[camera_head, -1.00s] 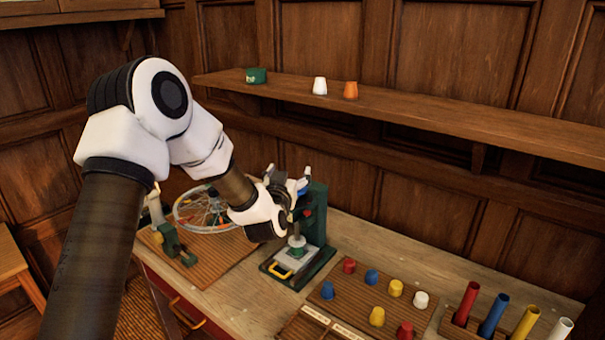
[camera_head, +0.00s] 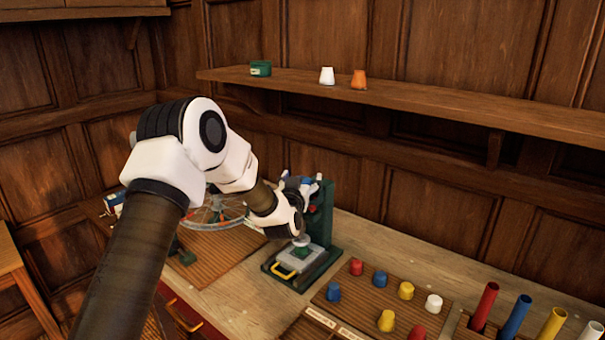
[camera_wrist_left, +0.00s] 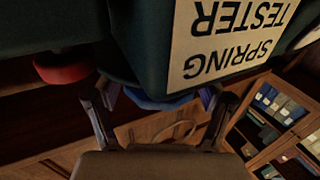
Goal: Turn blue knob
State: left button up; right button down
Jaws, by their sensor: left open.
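The green spring tester (camera_head: 322,222) stands on the bench, and its label (camera_wrist_left: 232,38) shows upside down in the left wrist view. The blue knob (camera_wrist_left: 158,101) shows in that view, below the dark green housing and between my fingers. Its upper part is hidden by the housing. My left gripper (camera_wrist_left: 159,95) is open, with one finger on each side of the knob. I cannot tell whether the fingers touch it. In the head view my left gripper (camera_head: 303,185) is at the tester's upper part, small and partly hidden by my wrist. My right gripper is not in view.
A red knob (camera_wrist_left: 62,68) is beside the housing. Coloured pegs on a board (camera_head: 345,305) and upright tubes (camera_head: 515,315) are at the right. A wall shelf (camera_head: 430,108) runs above the bench.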

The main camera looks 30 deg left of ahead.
pick_arm(q)
jog(key=shift+w+a, duration=0.2)
jog(key=shift+w, duration=0.4)
jog(key=shift+w+a+f, duration=0.15)
jog(key=shift+w+f, duration=0.15)
jog(key=shift+w, duration=0.05)
jog(key=shift+s+r, duration=0.2)
jog(key=c, duration=1)
